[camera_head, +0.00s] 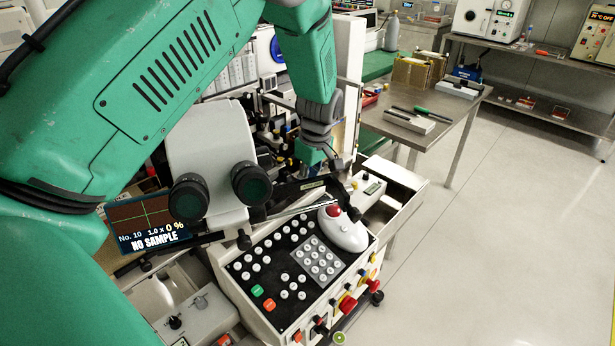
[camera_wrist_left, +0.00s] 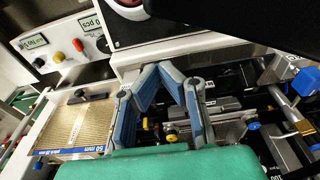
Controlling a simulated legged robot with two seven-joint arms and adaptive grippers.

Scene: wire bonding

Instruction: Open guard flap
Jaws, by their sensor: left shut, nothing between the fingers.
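My left arm comes in from the left and reaches over the wire bonder. Its gripper (camera_head: 338,168) is low beside the machine's work area, right of the microscope eyepieces (camera_head: 220,190). In the left wrist view the grey-blue fingers (camera_wrist_left: 164,72) are shut and empty, above the machine parts. A dark, slanted panel (camera_head: 290,193) with a pale lower edge lies between the eyepieces and the gripper; it may be the guard flap. I cannot tell whether the gripper touches it. My right gripper is not in view.
The control panel (camera_head: 263,265) with white buttons and a white mouse-like control (camera_head: 342,232) stand in front. A small display (camera_head: 150,225) reads "NO SAMPLE". A steel table (camera_head: 450,118) stands to the right. In the wrist view, a ribbed tan block (camera_wrist_left: 75,128) lies left of the fingers.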

